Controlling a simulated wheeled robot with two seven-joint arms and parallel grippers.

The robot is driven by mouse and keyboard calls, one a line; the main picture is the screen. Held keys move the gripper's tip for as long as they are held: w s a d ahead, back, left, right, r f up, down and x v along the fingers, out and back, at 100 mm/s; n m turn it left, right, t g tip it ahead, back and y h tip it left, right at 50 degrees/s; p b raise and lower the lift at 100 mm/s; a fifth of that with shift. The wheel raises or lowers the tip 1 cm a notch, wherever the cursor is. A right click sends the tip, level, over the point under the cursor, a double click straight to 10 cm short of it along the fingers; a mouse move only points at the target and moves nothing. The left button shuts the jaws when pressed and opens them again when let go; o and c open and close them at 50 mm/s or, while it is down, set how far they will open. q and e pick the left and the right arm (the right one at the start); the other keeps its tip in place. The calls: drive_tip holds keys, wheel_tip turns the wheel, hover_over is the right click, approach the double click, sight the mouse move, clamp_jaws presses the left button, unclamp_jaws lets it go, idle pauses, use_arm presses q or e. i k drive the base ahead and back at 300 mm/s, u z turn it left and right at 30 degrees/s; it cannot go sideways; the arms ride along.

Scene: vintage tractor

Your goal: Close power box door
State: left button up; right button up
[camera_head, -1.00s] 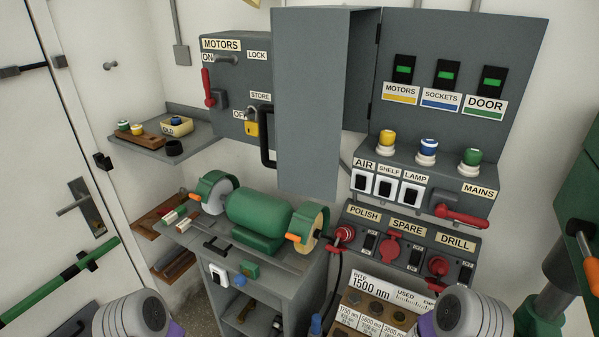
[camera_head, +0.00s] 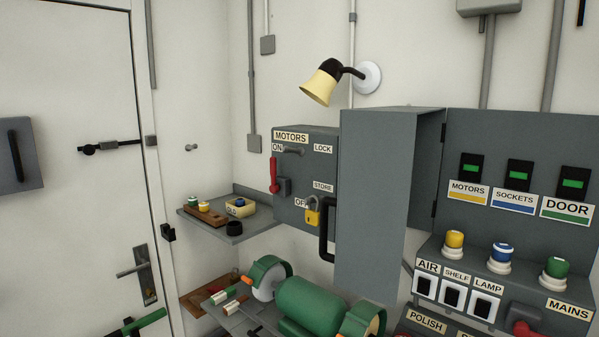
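The power box (camera_head: 465,225) is a grey wall cabinet at the right of the head view. Its grey door (camera_head: 375,215) is hinged on the box's left side and stands wide open, swung out toward me. A black handle (camera_head: 328,230) shows at the door's left edge. Inside the box are switches with green marks over the labels MOTORS, SOCKETS and DOOR (camera_head: 567,208), with yellow, blue and green fuses (camera_head: 555,272) below. Neither of my grippers is in view.
Left of the door is a grey MOTORS box (camera_head: 305,175) with a red lever (camera_head: 274,175) and yellow padlock (camera_head: 313,215). A green bench grinder (camera_head: 310,303) stands below. A small shelf (camera_head: 235,232) and wall lamp (camera_head: 322,85) are nearby. A white door (camera_head: 75,200) is at left.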

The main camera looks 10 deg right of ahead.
sight(391, 157)
drive_tip(key=u, duration=1.05)
drive_tip(key=i, duration=1.1)
drive_tip(key=z, duration=2.8)
